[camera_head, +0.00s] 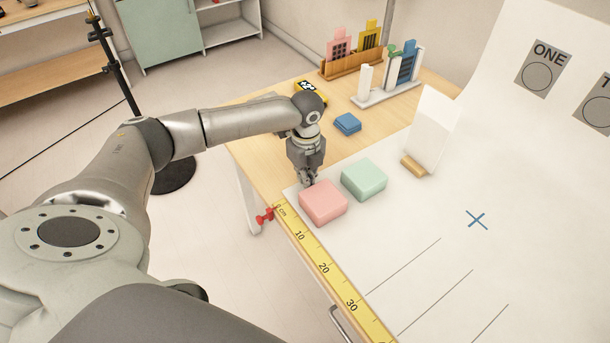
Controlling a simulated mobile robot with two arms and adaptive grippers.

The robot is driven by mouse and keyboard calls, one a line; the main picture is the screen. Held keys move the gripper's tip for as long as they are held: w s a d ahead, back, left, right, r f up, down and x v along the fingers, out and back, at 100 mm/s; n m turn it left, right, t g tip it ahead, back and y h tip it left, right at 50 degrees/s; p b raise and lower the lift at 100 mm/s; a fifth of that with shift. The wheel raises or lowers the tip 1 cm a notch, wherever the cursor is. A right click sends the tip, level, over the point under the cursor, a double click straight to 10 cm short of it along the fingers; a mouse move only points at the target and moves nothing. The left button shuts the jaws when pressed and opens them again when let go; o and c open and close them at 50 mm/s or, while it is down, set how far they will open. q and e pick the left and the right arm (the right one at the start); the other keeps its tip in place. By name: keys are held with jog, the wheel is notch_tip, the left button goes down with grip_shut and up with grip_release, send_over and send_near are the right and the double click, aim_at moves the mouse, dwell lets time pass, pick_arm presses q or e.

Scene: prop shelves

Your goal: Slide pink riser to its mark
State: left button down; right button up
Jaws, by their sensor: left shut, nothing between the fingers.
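The pink riser (323,204), a rounded block, rests on the white sheet (400,222) near its left edge, beside the yellow ruler. My left gripper (306,180) points down, shut and empty, at the far side of the pink riser. Its fingertips are close to that side; I cannot tell whether they touch. A mint green riser (364,179) lies just to the right of the pink one, with a narrow gap. The sheet bears a blue cross (477,219) at the right and several thin black lines (435,303) nearer me. My right gripper is not in view.
The yellow ruler (323,267) runs along the table edge, with a red clamp (265,216). A blue block (347,124) and model buildings stand farther back. The sheet's front is clear.

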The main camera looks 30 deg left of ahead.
pick_arm(q)
jog(key=shift+s+d+r, duration=0.1)
jog(key=shift+d, duration=0.1)
jog(key=s+d+p, duration=0.1)
jog(key=d+p, duration=0.1)
jog(key=d, duration=0.1)
jog(key=s+d+p, duration=0.2)
jog(key=d+p, duration=0.1)
jog(key=d, duration=0.1)
jog(key=s+d+p, duration=0.1)
jog(key=d+p, duration=0.2)
jog(key=shift+s+d+r, duration=0.2)
jog(key=shift+s+d, duration=0.05)
jog(key=shift+d, duration=0.15)
jog(key=s+d+p, duration=0.1)
jog(key=d, duration=0.2)
jog(key=s+d+p, duration=0.2)
jog(key=d, duration=0.2)
jog(key=s+d+p, duration=0.1)
jog(key=d, duration=0.2)
jog(key=shift+s+d+f, duration=0.2)
jog(key=shift+d, duration=0.15)
jog(key=shift+d+f, duration=0.1)
jog(key=shift+d, duration=0.05)
